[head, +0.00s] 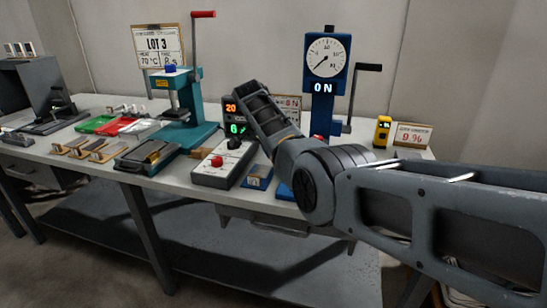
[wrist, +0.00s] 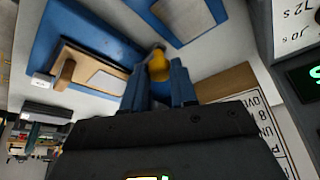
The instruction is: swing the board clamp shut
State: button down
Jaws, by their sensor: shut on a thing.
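In the wrist view my gripper (wrist: 160,78) has its two dark blue fingers closed around a small yellow-orange knob (wrist: 157,64). What the knob is fixed to is mostly hidden by the fingers. Beyond it lies a blue base (wrist: 95,32) with a tan board (wrist: 95,70) on it and a small brown peg. A second blue base (wrist: 181,37) with a grey plate is at the top. I cannot tell for sure which part is the clamp's arm. In the head view my arm hides the fingers and most of this spot; a blue edge shows below it.
A grey control box (head: 218,164) with a red button stands left of my arm. A teal press (head: 185,115) with a red-tipped lever is behind it. A blue gauge stand (head: 320,105) reading ON stands behind my arm. A yellow device (head: 382,131) is at the right.

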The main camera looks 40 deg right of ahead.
jog(key=c, duration=0.9)
grip_release()
jog(key=v, duration=0.7)
jog(key=shift+r, duration=0.35)
jog(key=shift+a, duration=0.15)
jog(key=shift+r, duration=0.1)
